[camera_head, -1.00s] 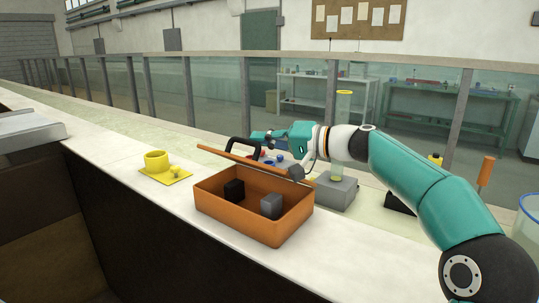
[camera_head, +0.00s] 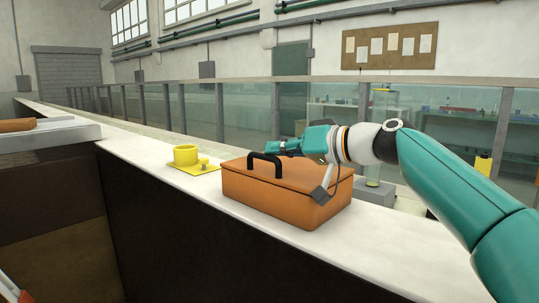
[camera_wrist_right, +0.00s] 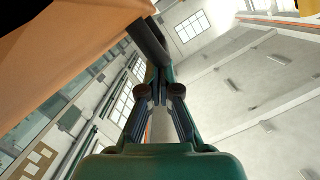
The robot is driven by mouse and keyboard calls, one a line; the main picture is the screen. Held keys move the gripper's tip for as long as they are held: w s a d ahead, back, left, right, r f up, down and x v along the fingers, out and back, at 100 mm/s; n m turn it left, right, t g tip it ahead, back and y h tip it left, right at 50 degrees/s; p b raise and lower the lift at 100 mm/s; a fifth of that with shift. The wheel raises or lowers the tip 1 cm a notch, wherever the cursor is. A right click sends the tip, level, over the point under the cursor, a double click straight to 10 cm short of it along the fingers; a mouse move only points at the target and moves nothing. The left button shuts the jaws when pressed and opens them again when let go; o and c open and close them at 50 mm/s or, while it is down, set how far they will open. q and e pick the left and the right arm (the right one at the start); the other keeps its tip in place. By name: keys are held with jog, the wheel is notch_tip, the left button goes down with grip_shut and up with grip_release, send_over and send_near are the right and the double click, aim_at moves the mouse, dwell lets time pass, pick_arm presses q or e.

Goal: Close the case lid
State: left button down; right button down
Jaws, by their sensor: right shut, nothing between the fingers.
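The orange case (camera_head: 275,200) stands on the white ledge. Its lid (camera_head: 310,174) lies down over the box, and the inside no longer shows. From this angle I cannot tell whether the lid is fully seated. A black handle (camera_head: 265,163) stands up from the lid. My right gripper (camera_head: 284,148) is shut and empty, just behind the handle and at the lid's far side. In the right wrist view, my shut fingers (camera_wrist_right: 162,92) are close to the orange lid (camera_wrist_right: 75,42) and the dark handle (camera_wrist_right: 148,42). Contact is unclear.
A yellow cup (camera_head: 186,154) on a yellow plate stands left of the case. A grey block-like base (camera_head: 375,193) with a clear tube stands behind right. A glass wall runs behind the ledge. The ledge in front and to the right of the case is clear.

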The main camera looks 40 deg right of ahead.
jog(key=shift+a+f, duration=0.15)
jog(key=shift+f, duration=0.15)
jog(key=shift+r, duration=0.1)
jog(key=r+p, duration=0.1)
jog(key=d+r+p, duration=0.2)
jog(key=p, duration=0.1)
jog(key=shift+w+r, duration=0.3)
jog(key=shift+r, duration=0.05)
jog(key=v, duration=1)
jog(key=shift+s+d+b, duration=0.2)
jog(key=shift+d+b, duration=0.1)
jog(key=shift+b, duration=0.1)
